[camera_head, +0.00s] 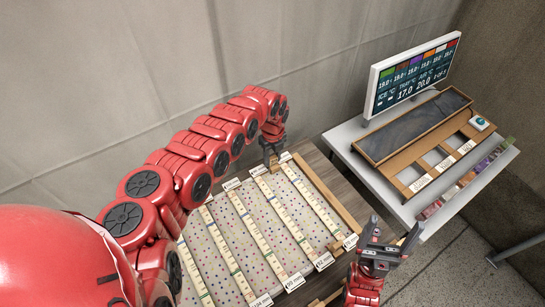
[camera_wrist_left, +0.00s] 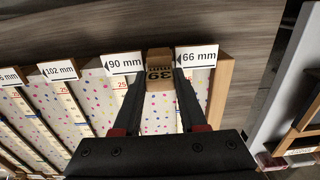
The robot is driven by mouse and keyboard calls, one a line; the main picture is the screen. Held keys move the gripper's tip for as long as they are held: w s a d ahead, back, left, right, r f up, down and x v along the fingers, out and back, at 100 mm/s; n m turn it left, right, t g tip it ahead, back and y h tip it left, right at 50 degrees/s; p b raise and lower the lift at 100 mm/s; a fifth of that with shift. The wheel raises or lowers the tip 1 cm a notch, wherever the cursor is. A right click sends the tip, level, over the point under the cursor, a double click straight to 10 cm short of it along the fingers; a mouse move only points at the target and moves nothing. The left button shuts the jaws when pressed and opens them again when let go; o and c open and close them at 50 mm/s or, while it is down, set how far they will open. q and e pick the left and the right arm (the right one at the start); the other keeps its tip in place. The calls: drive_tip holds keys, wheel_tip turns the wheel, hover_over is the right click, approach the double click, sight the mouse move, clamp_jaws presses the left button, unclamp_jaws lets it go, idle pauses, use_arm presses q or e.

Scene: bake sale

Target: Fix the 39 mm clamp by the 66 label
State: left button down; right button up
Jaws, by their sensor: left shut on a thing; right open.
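The 39 mm clamp is a small brown wooden block (camera_wrist_left: 159,75) with "39 mm" printed upside down, seen between the fingers in the left wrist view. My left gripper (camera_wrist_left: 158,82) is shut on it at the far edge of the board, and in the head view this gripper (camera_head: 271,160) hides most of the block. The white 66 mm label (camera_wrist_left: 197,56) stands just right of the block, and the 90 mm label (camera_wrist_left: 125,64) stands to its left. I cannot tell whether the block touches the board. My right gripper (camera_head: 385,240) is open and empty, right of the board's near corner.
The dotted board (camera_head: 262,222) has several ruler strips and more labels, including a 102 mm label (camera_wrist_left: 59,71). A wooden rail (camera_head: 325,193) runs along its right side. A grey side table (camera_head: 357,158) on the right holds a wooden tray (camera_head: 371,145) and a screen (camera_head: 412,75).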

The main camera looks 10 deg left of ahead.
use_arm(q)
drive_tip(key=shift+f, duration=0.35)
drive_tip(key=shift+c, duration=1.9)
unclamp_jaws()
drive_tip(key=shift+r, duration=0.15)
wheel_tip(320, 180, up, 17)
drive_tip(key=p, duration=1.2)
drive_tip(key=shift+r, duration=0.15)
